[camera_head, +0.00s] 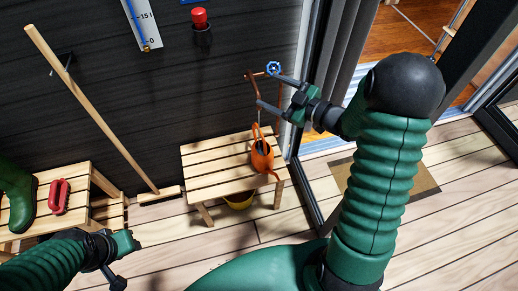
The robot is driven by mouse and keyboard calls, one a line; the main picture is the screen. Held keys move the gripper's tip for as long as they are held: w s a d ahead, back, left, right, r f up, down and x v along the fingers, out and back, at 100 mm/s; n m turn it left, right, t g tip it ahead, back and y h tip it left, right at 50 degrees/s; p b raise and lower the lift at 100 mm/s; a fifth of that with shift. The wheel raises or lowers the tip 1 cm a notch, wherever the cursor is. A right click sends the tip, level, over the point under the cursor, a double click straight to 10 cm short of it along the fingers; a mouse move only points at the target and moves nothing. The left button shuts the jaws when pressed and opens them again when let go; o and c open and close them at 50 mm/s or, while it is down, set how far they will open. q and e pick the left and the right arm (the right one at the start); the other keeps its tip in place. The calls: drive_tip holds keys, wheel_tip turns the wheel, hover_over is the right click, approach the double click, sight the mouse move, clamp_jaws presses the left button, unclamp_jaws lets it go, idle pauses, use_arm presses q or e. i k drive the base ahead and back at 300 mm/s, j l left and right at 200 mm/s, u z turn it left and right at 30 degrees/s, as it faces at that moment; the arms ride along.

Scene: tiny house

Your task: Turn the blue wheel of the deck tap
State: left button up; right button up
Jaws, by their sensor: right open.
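The blue wheel (274,68) sits at the top of the deck tap, by the dark wall. The tap's copper-coloured pipe (251,82) bends down beside it. My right gripper (266,90) is open at the tap, with one finger close to the blue wheel and the other lower, near the pipe. I cannot tell whether a finger touches the wheel. My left gripper (121,262) is low at the left, away from the tap; its fingers are too unclear to tell open from shut.
An orange watering can (262,155) stands on a slatted wooden bench (205,163) below the tap, with a yellow bucket (238,200) underneath. A broom (92,110) leans at the left. A green boot (17,195) and red object (59,196) are on another bench. A door frame (317,215) is at right.

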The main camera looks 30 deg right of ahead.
sight(273, 69)
drive_tip(key=i+j+z, duration=0.6)
drive_tip(key=j, duration=0.2)
drive_tip(key=i, duration=0.05)
